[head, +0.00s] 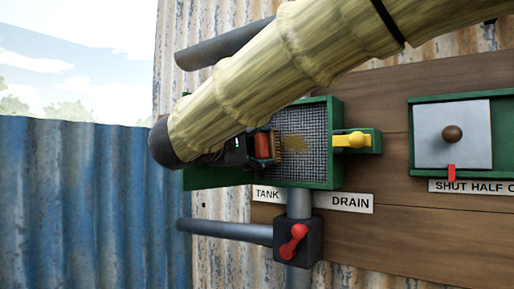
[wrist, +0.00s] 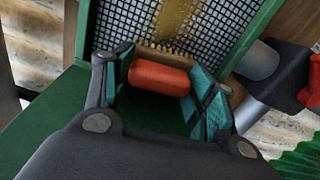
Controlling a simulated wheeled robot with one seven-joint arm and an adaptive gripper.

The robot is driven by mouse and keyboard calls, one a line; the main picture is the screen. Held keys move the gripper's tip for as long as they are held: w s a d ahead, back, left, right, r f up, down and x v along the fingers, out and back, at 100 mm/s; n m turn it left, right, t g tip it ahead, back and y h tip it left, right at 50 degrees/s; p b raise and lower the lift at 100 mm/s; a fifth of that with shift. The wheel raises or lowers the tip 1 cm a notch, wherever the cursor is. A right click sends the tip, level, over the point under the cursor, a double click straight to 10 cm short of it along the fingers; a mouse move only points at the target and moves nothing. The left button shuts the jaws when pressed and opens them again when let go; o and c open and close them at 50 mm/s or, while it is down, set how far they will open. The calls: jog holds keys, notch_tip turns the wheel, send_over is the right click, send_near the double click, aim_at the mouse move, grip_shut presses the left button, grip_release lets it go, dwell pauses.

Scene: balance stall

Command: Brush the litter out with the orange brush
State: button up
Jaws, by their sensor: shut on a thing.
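An orange brush (head: 263,145) is held in my gripper (head: 262,148), in front of a green box with a wire mesh (head: 317,146). In the wrist view the orange brush (wrist: 159,78) lies across between the two teal finger pads of my gripper (wrist: 162,88), which is shut on it. Its tan bristles point toward the mesh (wrist: 120,22) and appear at or close to its near edge. Yellow-brown litter (head: 295,143) lies in a patch on the mesh, and shows as a streak in the wrist view (wrist: 176,14). My arm hides the box's upper left.
A yellow latch (head: 351,140) sits on the box's right side. Below are a grey pipe (head: 299,204) and a red valve handle (head: 293,242), with TANK and DRAIN labels (head: 350,203). A grey panel with a round knob (head: 452,133) is at right. A corrugated blue fence (head: 75,205) is at left.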

aim_at(273, 146)
jog(key=shift+w, duration=0.1)
jog(key=shift+d, duration=0.15)
jog(key=shift+s+d+b, duration=0.55)
jog(key=shift+s+d, duration=0.65)
jog(key=shift+d, duration=0.15)
jog(key=shift+d, duration=0.1)
jog(key=shift+s+d+b, duration=0.2)
jog(key=shift+s+d, duration=0.15)
jog(key=shift+d, duration=0.25)
jog(key=shift+s+d+b, duration=0.2)
jog(key=shift+s+d, duration=0.15)
jog(key=shift+d, duration=0.25)
jog(key=shift+s+d, duration=0.3)
jog(key=s+d, duration=0.1)
jog(key=s+d+b, duration=0.1)
jog(key=d, duration=0.1)
